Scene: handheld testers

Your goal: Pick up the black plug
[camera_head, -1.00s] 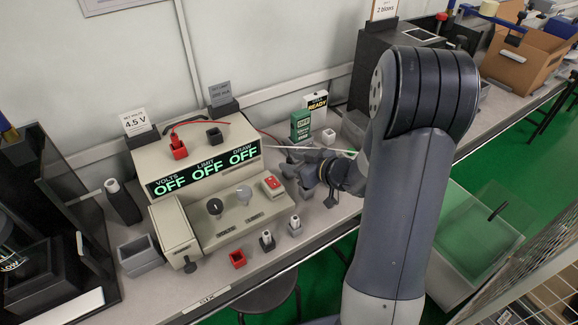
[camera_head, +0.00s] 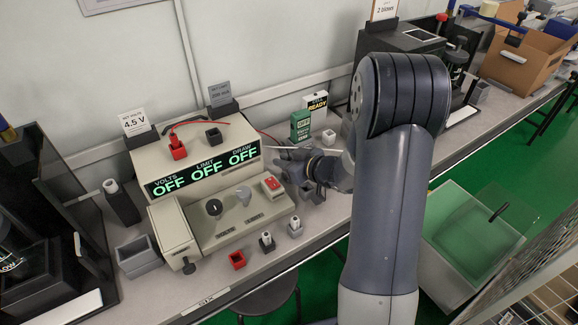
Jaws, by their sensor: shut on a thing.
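My gripper (camera_head: 304,180) is above the bench, just right of the beige power supply (camera_head: 233,222). It is shut on a small dark thing, which I take to be the black plug; the dark fingers hide most of it, so its outline is unclear. On top of the supply are a red socket with a red plug and lead (camera_head: 177,147) and an empty-looking black socket (camera_head: 214,136). The supply's display reads OFF for volts, limit and draw.
Two small grey holders with pale tops (camera_head: 266,242) and a red cup (camera_head: 237,260) stand at the bench front. A grey bin (camera_head: 138,257) is at left. A green tester (camera_head: 301,126) stands behind my gripper. A cardboard box (camera_head: 527,62) is far right.

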